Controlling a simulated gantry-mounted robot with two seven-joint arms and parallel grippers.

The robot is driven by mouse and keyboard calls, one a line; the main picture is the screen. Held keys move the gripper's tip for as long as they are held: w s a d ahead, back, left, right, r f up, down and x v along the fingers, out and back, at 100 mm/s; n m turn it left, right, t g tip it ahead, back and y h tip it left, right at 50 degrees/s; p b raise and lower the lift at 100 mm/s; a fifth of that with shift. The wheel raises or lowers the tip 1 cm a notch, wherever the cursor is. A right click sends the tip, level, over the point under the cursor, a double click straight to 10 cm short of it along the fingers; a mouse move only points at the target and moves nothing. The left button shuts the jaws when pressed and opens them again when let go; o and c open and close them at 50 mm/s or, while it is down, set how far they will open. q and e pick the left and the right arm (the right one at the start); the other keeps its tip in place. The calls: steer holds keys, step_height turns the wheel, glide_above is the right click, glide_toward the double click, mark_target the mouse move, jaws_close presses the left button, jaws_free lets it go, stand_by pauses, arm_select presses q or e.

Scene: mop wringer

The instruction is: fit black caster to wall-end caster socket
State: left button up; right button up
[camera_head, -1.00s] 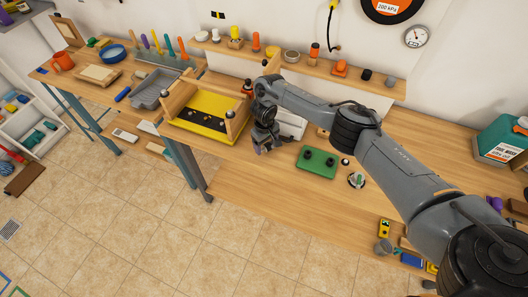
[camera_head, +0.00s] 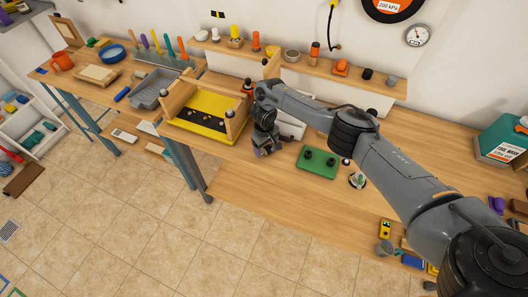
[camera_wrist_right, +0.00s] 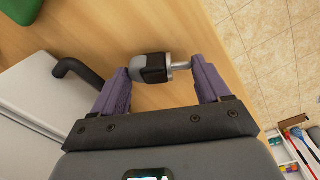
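My right gripper (camera_head: 266,150) is over the bench, just right of the wooden wringer frame (camera_head: 180,98) with its yellow base (camera_head: 205,127). In the right wrist view its two purple fingers (camera_wrist_right: 162,70) are on either side of a small caster (camera_wrist_right: 155,68) with a grey and black body and a metal stem. The caster lies crosswise, and its ends appear to touch the fingers. The wall-end socket cannot be made out. My left gripper is not in view.
A white box (camera_head: 290,129) stands behind the gripper; a white box with a black bent handle shows in the wrist view (camera_wrist_right: 35,100). A shelf (camera_head: 350,80) runs along the wall.

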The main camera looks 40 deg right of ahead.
steer(key=o, duration=0.4)
steer(key=shift+o, duration=0.2)
step_height(320, 180, up, 11)
steer(key=p, duration=0.5)
steer(key=shift+a, duration=0.3)
steer(key=shift+f, duration=0.1)
